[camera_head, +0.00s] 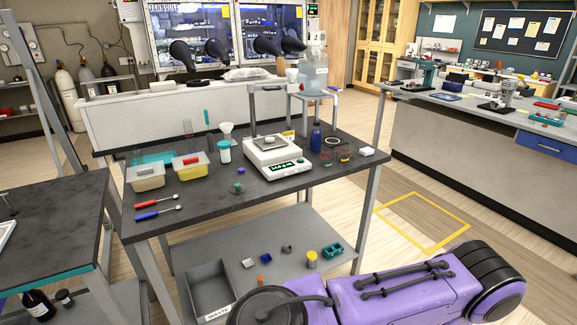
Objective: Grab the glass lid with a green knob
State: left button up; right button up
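A small green knob shows on the dark bench top, in front of and left of the white balance. It appears to sit on a low clear lid (238,188), whose glass edge is hard to make out at this size. Neither of my grippers can be seen, so nothing shows at the lid.
A white balance (276,157) with a frame stands right of the lid. Two tubs, one yellow (191,167), and red and blue scoops (147,215) are left. A blue bottle (315,138) and glass dishes (345,156) are right. A waste bin (209,290) is on the lower shelf.

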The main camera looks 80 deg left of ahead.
aim_at(238, 189)
jog(key=k, duration=1.4)
jog(key=u, duration=1.2)
